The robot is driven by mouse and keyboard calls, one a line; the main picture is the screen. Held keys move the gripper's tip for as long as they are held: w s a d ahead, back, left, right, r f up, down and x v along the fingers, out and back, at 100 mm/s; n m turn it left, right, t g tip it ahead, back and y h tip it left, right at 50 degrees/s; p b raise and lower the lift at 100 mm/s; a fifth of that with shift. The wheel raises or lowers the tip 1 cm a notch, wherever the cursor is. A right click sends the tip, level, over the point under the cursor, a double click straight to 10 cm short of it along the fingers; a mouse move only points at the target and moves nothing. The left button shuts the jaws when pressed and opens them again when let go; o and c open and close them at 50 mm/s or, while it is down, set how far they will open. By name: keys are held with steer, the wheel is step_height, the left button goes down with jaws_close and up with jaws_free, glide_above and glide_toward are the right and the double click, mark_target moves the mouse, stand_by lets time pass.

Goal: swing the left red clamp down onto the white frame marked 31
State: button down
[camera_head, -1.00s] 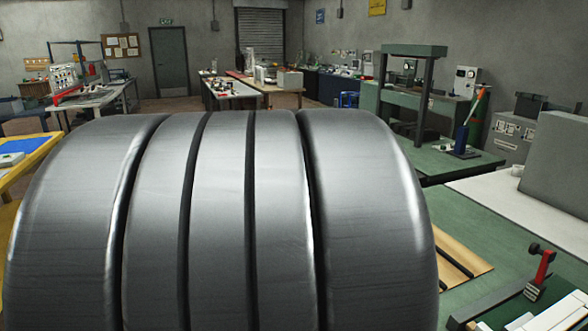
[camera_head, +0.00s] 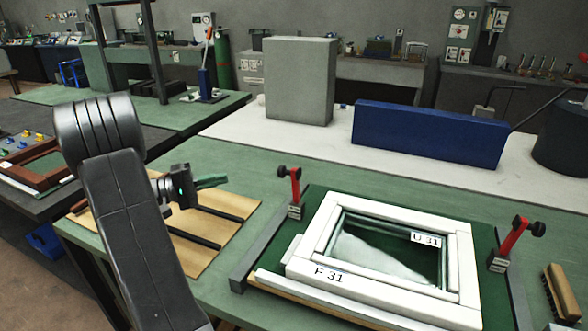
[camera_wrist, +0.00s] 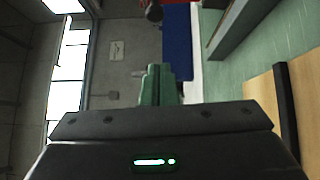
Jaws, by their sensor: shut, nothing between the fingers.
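The white frame marked F 31 (camera_head: 330,275) lies flat on a green plate on the workbench, with a panel marked U 31 inside it. The left red clamp (camera_head: 295,187) stands at the frame's back left corner, its red arm upright with a dark knob at the top. The right red clamp (camera_head: 512,240) is also raised, at the frame's right side. My gripper (camera_head: 212,181) is left of the left clamp and apart from it, over a wooden board. Its green fingers are shut and empty in the wrist view (camera_wrist: 156,84). A dark knob shows at that view's top edge.
A blue block (camera_head: 430,133) and a grey block (camera_head: 300,80) stand behind on the white surface. A brush (camera_head: 565,295) lies at the far right. The wooden board (camera_head: 225,225) with dark rails lies left of the frame. Green bench between gripper and left clamp is clear.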

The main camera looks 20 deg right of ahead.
steer(key=s+d+r+p, duration=0.1)
steer(key=s+d+p, duration=0.1)
steer(key=d, duration=1)
steer(key=shift+s+d+p, duration=0.2)
steer(key=shift+s+p, duration=0.15)
steer(key=shift+s, duration=0.55)
steer(key=shift+s+d+r+m, duration=0.1)
steer(key=shift+m, duration=0.2)
